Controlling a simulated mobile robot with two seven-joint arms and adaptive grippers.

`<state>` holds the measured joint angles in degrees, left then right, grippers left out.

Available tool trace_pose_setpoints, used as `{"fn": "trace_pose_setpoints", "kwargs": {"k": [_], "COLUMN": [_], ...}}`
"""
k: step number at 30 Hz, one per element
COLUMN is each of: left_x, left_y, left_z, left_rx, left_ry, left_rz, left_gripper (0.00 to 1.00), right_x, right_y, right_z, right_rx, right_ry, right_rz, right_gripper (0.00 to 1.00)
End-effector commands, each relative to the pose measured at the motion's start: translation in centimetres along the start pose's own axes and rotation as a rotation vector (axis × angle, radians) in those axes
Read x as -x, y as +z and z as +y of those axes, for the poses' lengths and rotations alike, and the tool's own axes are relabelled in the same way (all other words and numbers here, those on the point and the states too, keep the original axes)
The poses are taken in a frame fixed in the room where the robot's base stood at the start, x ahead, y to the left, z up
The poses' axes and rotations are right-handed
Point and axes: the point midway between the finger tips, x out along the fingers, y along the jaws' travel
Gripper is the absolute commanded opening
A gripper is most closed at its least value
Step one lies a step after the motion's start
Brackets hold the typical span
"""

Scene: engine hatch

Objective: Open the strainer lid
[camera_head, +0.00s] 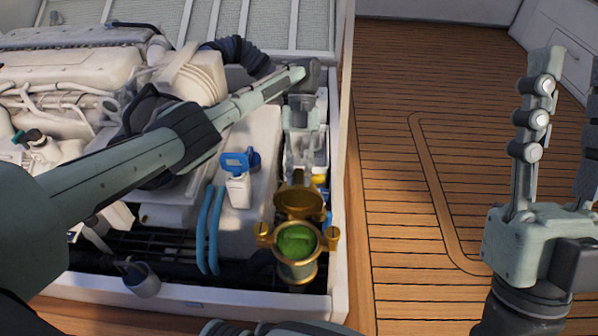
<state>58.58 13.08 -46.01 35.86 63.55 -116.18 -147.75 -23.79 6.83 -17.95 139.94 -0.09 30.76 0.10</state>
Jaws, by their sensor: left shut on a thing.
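The strainer (296,267) is a brass-rimmed cylinder standing in the front right corner of the engine hatch, with green visible inside its open mouth. Its brass lid (298,201) is tilted up at the far side of the mouth. Brass wing knobs show on both sides of the rim. My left gripper (297,175) points down from above, shut on the lid at its far edge; its fingertips are partly hidden. My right gripper (563,110) points up at the far right, open and empty, over the deck and away from the strainer.
The white engine (70,70) fills the hatch's left and back. A blue-handled valve (238,165) and blue hoses (210,230) stand left of the strainer. The white hatch edge (338,150) runs close on its right. Wooden deck (400,130) beyond is clear.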

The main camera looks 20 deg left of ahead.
Motion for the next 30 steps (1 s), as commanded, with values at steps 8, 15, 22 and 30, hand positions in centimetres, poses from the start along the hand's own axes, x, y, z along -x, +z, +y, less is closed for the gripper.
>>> {"fn": "trace_pose_setpoints", "kwargs": {"k": [8,15,22,30], "left_x": [-1.1,-1.1,-0.1,5.1], "left_y": [0.8,0.8,0.7,0.2], "left_z": [0.3,0.3,0.2,0.2], "left_rx": [0.014,0.013,0.011,0.014], "left_ry": [0.002,0.0,0.0,0.001], "left_rz": [-0.009,-0.01,-0.01,-0.011], "left_gripper": [0.41,0.41,0.41,0.41], "right_x": [0.2,0.2,0.1,0.1], "right_y": [0.1,0.1,0.2,0.1], "right_z": [0.0,0.0,0.0,0.0], "right_rx": [0.0,0.0,-0.001,0.0], "right_ry": [0.0,0.0,0.001,0.0], "right_rz": [-0.001,-0.002,-0.002,-0.002], "right_gripper": [0.4,0.4,0.4,0.4]}}
